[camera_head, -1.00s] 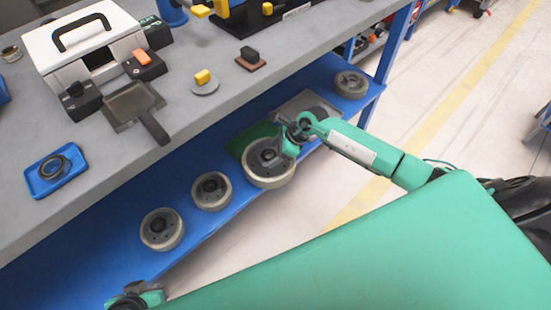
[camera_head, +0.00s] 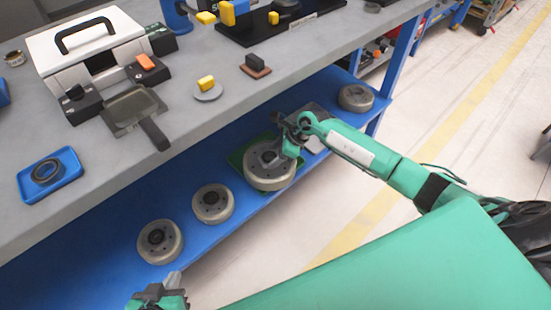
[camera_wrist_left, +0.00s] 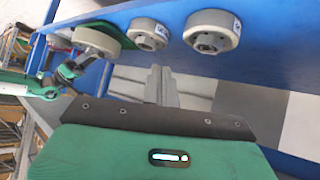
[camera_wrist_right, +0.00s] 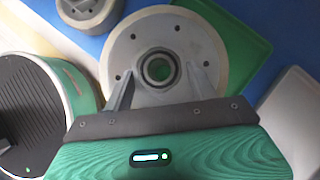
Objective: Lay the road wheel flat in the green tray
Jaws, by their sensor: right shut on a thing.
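The road wheel (camera_head: 266,181) is a grey disc with a dark hub, over the green tray (camera_head: 236,159) on the blue lower shelf. My right gripper (camera_head: 282,152) is shut on it. In the right wrist view the fingers (camera_wrist_right: 163,88) straddle the hub of the wheel (camera_wrist_right: 185,40), and the tray (camera_wrist_right: 238,40) shows beyond its right side. The wheel covers much of the tray; whether it touches the tray floor cannot be told. In the left wrist view the wheel (camera_wrist_left: 97,42) looks tilted. My left gripper (camera_head: 168,285) is empty, fingers together, in front of the shelf.
Two similar wheels (camera_head: 213,204) (camera_head: 160,241) stand to the left on the shelf, and another wheel (camera_head: 356,97) to the right. A grey plate (camera_head: 316,145) lies beside the tray. The grey worktop (camera_head: 200,125) overhangs the shelf.

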